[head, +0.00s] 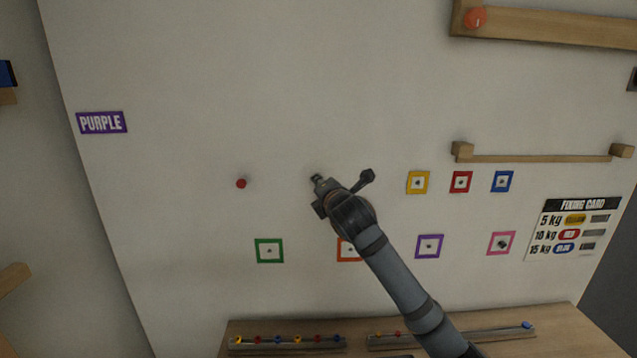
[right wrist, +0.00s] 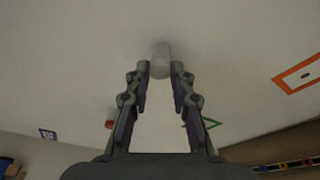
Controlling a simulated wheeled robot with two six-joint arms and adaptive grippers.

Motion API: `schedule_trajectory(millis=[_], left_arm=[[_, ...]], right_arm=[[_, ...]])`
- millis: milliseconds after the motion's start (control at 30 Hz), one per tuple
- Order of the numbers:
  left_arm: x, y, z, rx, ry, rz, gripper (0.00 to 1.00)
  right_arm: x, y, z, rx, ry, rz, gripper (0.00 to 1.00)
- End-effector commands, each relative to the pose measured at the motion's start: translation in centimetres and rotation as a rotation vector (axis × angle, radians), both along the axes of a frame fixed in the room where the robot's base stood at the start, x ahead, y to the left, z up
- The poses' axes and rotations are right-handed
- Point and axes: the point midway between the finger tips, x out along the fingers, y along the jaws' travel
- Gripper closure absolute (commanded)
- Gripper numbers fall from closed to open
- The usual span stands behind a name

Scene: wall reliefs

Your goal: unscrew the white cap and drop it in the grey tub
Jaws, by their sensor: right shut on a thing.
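The white cap (right wrist: 160,57) is a small pale cylinder standing out from the white wall in the right wrist view. My right gripper (right wrist: 161,73) is shut on the cap, with one fingertip on each side of it. In the head view my right gripper (head: 318,183) reaches the wall from below right, and its fingers and wrist mostly hide the cap. I cannot tell whether the cap is still seated on its thread. The grey tub shows in neither view. My left gripper is not in view.
A red knob (head: 241,183) sticks out left of my right gripper. Coloured square frames, such as green (head: 259,250) and yellow (head: 409,182), lie below and right. A wooden rail (head: 540,158) is at right. A wooden ledge (head: 270,326) with small coloured pieces runs along the bottom.

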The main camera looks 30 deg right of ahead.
Motion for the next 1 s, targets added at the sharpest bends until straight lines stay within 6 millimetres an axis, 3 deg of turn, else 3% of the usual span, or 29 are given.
schedule_trajectory(millis=[300, 667, 1000], left_arm=[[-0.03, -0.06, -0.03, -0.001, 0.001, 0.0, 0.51], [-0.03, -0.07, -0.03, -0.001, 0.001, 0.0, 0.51], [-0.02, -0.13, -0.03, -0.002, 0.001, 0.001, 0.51]], right_arm=[[0.06, 0.23, 0.03, -0.333, 0.21, 0.001, 0.97], [0.04, 0.18, 0.01, -0.392, 0.246, 0.0, 0.97], [0.1, 0.43, 0.04, -0.748, 0.466, 0.002, 0.97]])
